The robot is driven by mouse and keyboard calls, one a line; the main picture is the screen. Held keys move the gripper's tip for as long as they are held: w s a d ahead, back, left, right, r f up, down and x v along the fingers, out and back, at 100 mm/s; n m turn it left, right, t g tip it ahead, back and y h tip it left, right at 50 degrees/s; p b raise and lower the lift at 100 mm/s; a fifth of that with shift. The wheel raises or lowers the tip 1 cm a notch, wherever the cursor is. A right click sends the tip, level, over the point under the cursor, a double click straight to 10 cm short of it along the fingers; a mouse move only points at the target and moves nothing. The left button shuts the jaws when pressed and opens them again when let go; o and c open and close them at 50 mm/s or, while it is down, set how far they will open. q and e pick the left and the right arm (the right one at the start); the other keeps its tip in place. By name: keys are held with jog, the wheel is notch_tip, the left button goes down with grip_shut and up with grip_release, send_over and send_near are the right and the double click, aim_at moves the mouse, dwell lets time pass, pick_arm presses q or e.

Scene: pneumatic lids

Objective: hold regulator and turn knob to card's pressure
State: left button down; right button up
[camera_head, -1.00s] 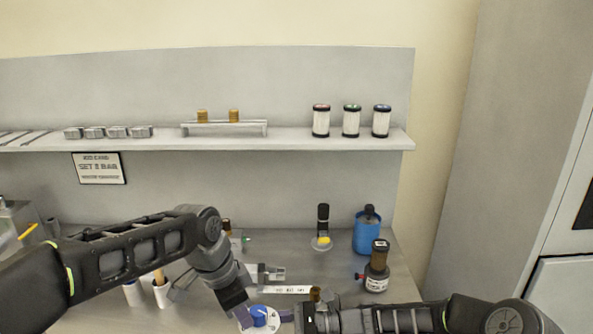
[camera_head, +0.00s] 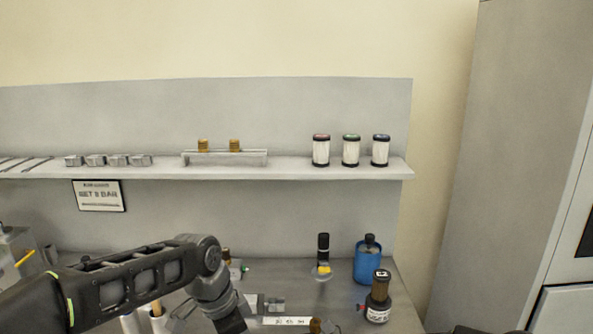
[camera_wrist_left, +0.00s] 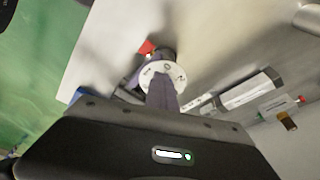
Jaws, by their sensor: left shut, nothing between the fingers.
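The card (camera_head: 98,195) hangs under the shelf at the left in the head view. It reads "SET", a blurred digit and "BAR"; I cannot tell the digit for sure. In the left wrist view a round white dial (camera_wrist_left: 177,73) shows just beyond my left gripper (camera_wrist_left: 162,88). The gripper is shut with nothing between its fingers, and the fingers cover part of the dial. I cannot tell whether they touch it, and no knob can be made out. In the head view the left arm reaches down to the bottom edge, where the fingertips are cut off. My right gripper is out of view.
A black-topped yellow part (camera_head: 323,270) is behind. The shelf (camera_head: 290,171) holds three white canisters and metal blocks.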

pick_arm(q)
jog(key=shift+w+a, duration=0.15)
jog(key=shift+w, duration=0.15)
jog(key=shift+w+a, duration=0.25)
jog(key=shift+w, duration=0.55)
jog(key=shift+a, duration=0.1)
jog(key=shift+s+a, duration=0.1)
jog(key=shift+a, duration=0.25)
dwell(0.4)
jog(key=d+v, duration=0.1)
jog(key=v, duration=0.5)
jog(key=shift+w, duration=0.35)
jog(key=shift+r, duration=0.1)
